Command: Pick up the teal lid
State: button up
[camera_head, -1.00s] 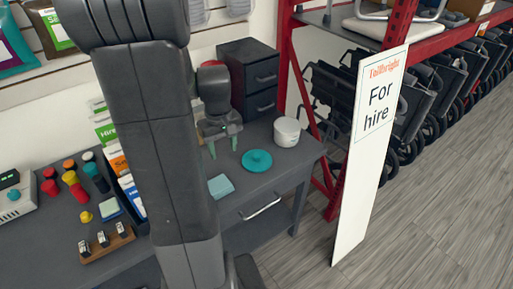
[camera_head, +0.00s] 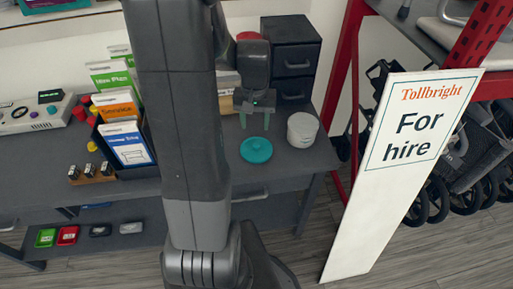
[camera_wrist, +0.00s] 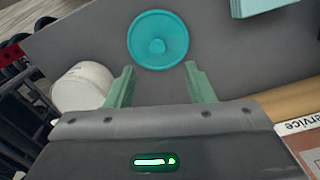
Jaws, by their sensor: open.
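The teal lid (camera_head: 256,150) is a round disc with a small knob in its middle, lying flat on the grey desk (camera_head: 275,175). It also shows in the wrist view (camera_wrist: 158,40), ahead of and between my fingertips. My gripper (camera_head: 257,118) is open and empty, with its two green fingers pointing down, behind the lid in the head view. The fingers also show in the wrist view (camera_wrist: 159,72), apart from the lid.
A white round pot (camera_head: 302,130) stands just right of the lid. A black drawer unit (camera_head: 292,60) is behind my gripper. Leaflet holders (camera_head: 124,140) stand to the left. A "For hire" sign (camera_head: 385,170) leans right of the desk.

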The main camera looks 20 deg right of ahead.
aim_at(256, 144)
jog(key=f, duration=0.9)
jog(key=shift+w+d+f, duration=0.1)
jog(key=shift+d+f, duration=0.15)
jog(key=shift+d, duration=0.05)
jog(key=shift+c, duration=0.2)
jog(key=c, duration=1)
